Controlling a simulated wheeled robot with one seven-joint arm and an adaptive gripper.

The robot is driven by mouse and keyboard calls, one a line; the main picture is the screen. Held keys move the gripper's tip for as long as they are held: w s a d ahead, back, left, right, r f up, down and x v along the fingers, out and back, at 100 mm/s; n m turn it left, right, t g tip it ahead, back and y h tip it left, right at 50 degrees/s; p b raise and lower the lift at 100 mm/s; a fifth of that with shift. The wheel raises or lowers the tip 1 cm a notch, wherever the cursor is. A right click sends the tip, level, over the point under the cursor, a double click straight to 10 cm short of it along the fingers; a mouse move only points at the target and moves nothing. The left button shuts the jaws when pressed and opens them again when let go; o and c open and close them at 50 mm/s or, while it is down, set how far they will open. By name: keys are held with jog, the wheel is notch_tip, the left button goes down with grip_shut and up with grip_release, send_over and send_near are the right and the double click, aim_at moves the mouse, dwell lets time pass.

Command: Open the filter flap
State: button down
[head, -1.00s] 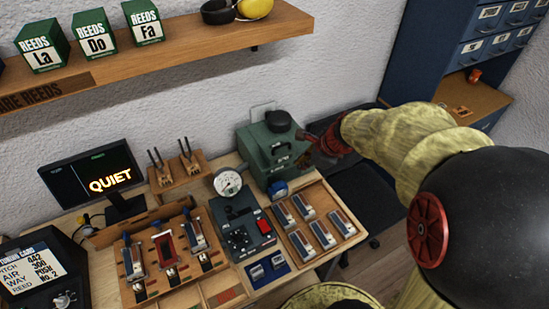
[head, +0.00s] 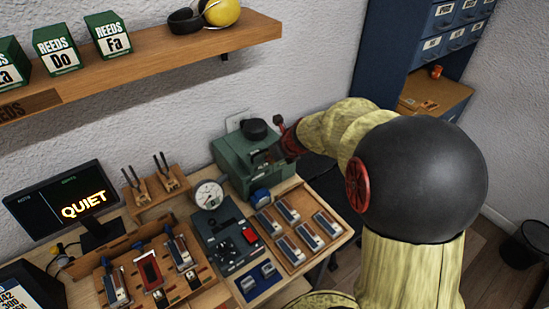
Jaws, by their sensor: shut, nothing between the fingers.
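A green metal box (head: 236,163) with a round black cap on top stands at the back right of the workbench. The filter flap cannot be clearly made out; a dark patch shows on the box's front, partly hidden by my gripper. My dark red gripper (head: 274,154) is shut and empty, close against the right part of the box's front. I cannot tell whether it touches the box.
A monitor (head: 62,203) reading QUIET stands at the left. A shelf (head: 150,62) runs above.

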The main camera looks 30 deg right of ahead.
jog(key=shift+b+x, duration=0.35)
jog(key=shift+x, duration=1.3)
jog(key=shift+r+p, duration=0.25)
jog(key=shift+p, duration=0.3)
jog(key=shift+r+p, duration=0.15)
jog(key=shift+p, duration=0.3)
jog(key=shift+g, duration=0.3)
